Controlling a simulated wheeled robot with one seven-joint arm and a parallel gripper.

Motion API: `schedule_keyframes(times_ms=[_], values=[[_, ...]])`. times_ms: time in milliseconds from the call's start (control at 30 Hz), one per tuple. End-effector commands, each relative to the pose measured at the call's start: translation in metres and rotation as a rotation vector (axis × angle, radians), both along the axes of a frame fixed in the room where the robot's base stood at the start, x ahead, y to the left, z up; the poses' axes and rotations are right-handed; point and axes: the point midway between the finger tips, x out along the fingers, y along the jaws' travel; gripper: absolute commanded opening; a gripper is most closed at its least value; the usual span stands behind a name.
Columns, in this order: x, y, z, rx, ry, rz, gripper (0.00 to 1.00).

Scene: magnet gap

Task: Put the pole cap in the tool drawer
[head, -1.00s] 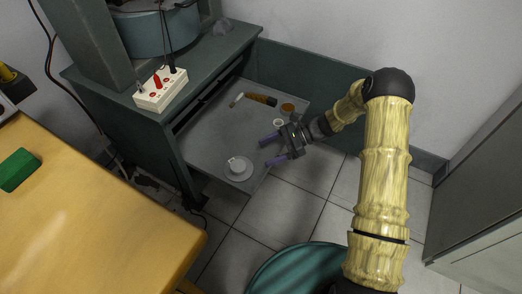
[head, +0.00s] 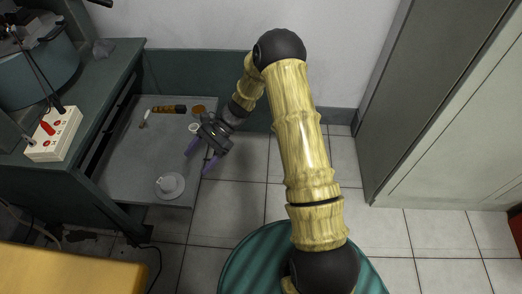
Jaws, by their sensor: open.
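The tool drawer (head: 125,158) is pulled out from under the green bench in the head view. A pale grey round piece with a raised middle (head: 170,186), which looks like the pole cap, lies in its near right corner. My gripper (head: 199,157) is open, with two purple fingers apart and nothing between them. It is at the drawer's right edge, beyond the round piece and apart from it in the picture. Its height above the drawer is hard to tell.
A tool with a dark and orange handle (head: 166,109), an orange-brown disc (head: 198,109) and a small white ring (head: 193,127) lie at the drawer's far end. Tiled floor (head: 238,205) is clear right of the drawer.

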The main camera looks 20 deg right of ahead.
Motion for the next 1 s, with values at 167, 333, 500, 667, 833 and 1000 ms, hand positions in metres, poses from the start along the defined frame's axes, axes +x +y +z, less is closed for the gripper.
schedule_keyframes(times_ms=[167, 333, 500, 667, 833, 1000], values=[[-0.024, -0.027, 0.023, -0.151, -0.169, 0.133, 0.72], [-0.046, -0.056, 0.043, -0.283, -0.328, 0.264, 0.72], [-0.066, -0.085, 0.065, -0.404, -0.488, 0.397, 0.72], [-0.085, -0.111, 0.087, -0.505, -0.636, 0.524, 0.72], [-0.106, -0.136, 0.11, -0.603, -0.794, 0.661, 0.72], [-0.128, -0.156, 0.131, -0.686, -0.948, 0.801, 0.72]])
